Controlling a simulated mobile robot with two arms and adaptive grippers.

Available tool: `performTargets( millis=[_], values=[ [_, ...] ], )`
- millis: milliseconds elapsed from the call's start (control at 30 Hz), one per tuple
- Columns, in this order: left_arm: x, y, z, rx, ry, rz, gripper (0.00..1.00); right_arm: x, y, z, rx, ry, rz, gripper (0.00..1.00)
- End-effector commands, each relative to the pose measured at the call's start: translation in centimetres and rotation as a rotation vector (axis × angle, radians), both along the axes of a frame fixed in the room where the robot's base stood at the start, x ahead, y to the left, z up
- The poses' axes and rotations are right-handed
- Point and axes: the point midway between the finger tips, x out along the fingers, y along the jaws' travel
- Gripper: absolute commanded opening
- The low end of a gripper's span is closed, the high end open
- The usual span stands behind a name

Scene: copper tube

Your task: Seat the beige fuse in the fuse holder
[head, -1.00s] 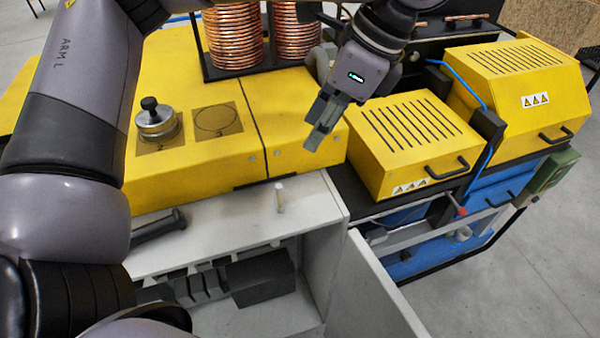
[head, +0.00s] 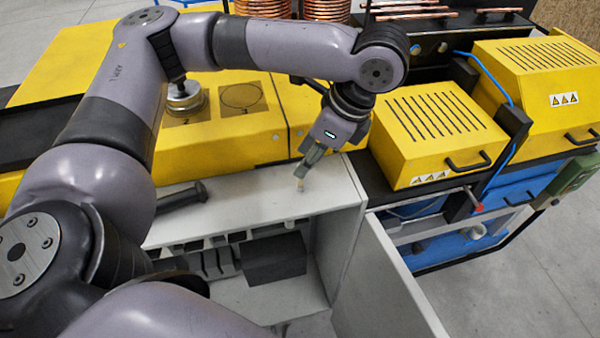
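The beige fuse (head: 301,187) is a small pale upright cylinder on the light grey top of the open cabinet (head: 250,208). My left gripper (head: 302,175) points down at it, with its fingertips at the fuse's upper end. The fingers look close together, but I cannot tell whether they grip the fuse. I cannot clearly identify the fuse holder. Grey block-like parts (head: 208,263) and a dark grey box (head: 274,258) sit inside the cabinet below. My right gripper is not in view.
A dark hammer-like tool (head: 181,198) lies on the cabinet top, left of the fuse. The cabinet door (head: 385,285) stands open at the right. Yellow machine housings (head: 430,125) stand behind and right. My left arm covers much of the left side.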

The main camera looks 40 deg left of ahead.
Motion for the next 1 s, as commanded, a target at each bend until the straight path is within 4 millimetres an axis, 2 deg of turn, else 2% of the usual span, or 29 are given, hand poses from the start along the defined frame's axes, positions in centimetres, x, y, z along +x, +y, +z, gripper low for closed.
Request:
performTargets(
  millis=[200, 533, 1000],
  values=[
    [-0.1, 1.0, -2.7, 0.000, 0.003, 0.001, 0.34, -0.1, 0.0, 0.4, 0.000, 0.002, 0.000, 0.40],
    [-0.1, 1.3, -3.3, 0.000, 0.001, 0.000, 0.34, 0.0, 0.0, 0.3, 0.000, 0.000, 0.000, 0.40],
    [-0.1, 1.2, -3.3, 0.000, 0.001, -0.001, 0.03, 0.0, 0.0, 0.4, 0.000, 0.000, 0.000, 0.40]
  ],
)
